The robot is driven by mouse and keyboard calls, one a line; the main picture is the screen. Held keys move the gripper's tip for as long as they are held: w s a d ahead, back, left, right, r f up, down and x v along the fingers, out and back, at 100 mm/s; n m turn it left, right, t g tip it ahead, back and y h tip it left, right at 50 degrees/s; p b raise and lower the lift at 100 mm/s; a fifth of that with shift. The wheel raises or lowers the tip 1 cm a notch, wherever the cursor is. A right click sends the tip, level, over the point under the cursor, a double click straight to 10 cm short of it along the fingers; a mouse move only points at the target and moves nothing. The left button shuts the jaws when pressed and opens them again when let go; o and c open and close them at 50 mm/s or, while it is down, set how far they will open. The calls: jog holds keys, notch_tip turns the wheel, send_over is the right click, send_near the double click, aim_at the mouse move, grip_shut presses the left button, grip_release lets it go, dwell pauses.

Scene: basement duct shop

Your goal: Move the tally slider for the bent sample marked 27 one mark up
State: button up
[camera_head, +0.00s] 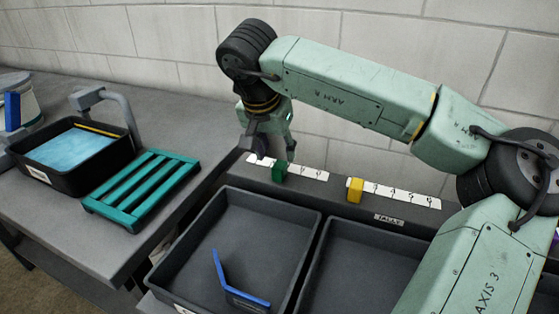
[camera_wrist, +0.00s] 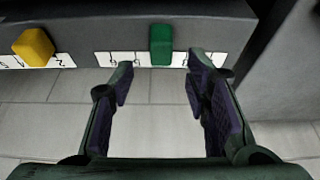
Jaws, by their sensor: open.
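A green slider (camera_head: 280,171) sits on a white numbered strip (camera_head: 311,174) along the dark ledge. A yellow slider (camera_head: 355,190) sits near the left end of a second strip (camera_head: 405,194). In the wrist view the green slider (camera_wrist: 161,44) is ahead between the fingertips, and the yellow slider (camera_wrist: 33,47) is at upper left. My gripper (camera_wrist: 160,68) is open and empty, its fingers apart from the green slider. In the head view my gripper (camera_head: 268,143) hangs just behind it. A blue bent sample (camera_head: 235,285) lies in the left tray; no 27 is legible.
Two dark trays, the left one (camera_head: 180,251) and the right one (camera_head: 310,290), stand in front of the ledge. On the left bench are a teal slatted rack (camera_head: 140,190) and a black tub (camera_head: 30,166) with blue liquid. A block wall (camera_head: 390,38) rises behind.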

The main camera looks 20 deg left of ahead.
aim_at(280, 164)
jog(key=p+x, duration=0.1)
jog(key=x, duration=0.5)
jog(key=shift+w+f, duration=0.15)
jog(key=shift+f, duration=0.2)
grip_shut()
dwell(0.5)
